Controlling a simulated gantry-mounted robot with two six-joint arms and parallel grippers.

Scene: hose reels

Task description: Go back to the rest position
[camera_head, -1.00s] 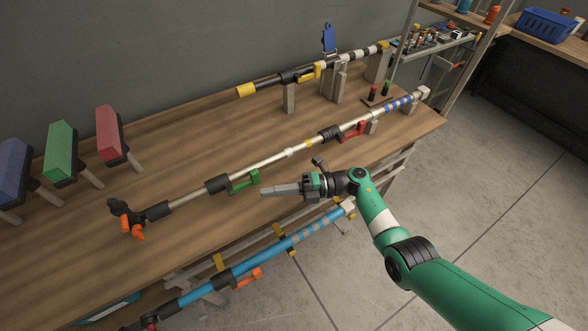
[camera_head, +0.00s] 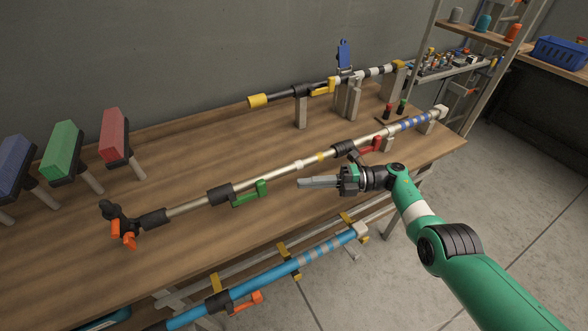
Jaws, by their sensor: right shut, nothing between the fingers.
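My right gripper (camera_head: 318,182) is shut and empty. It points left over the front part of the wooden table (camera_head: 180,240), just in front of a long silver pole (camera_head: 275,172). The pole has a green lever (camera_head: 250,194), a red lever (camera_head: 371,145) and orange parts at its left end. The gripper is to the right of the green lever and apart from it. My green right arm (camera_head: 470,270) comes in from the lower right. My left gripper is out of view.
A black pole with a yellow end (camera_head: 258,101) rests on stands behind. A blue pole (camera_head: 275,278) hangs below the table's front edge. Blue, green (camera_head: 62,149) and red (camera_head: 114,136) blocks stand at left. A shelf with a blue basket (camera_head: 560,52) is at right. The floor is clear.

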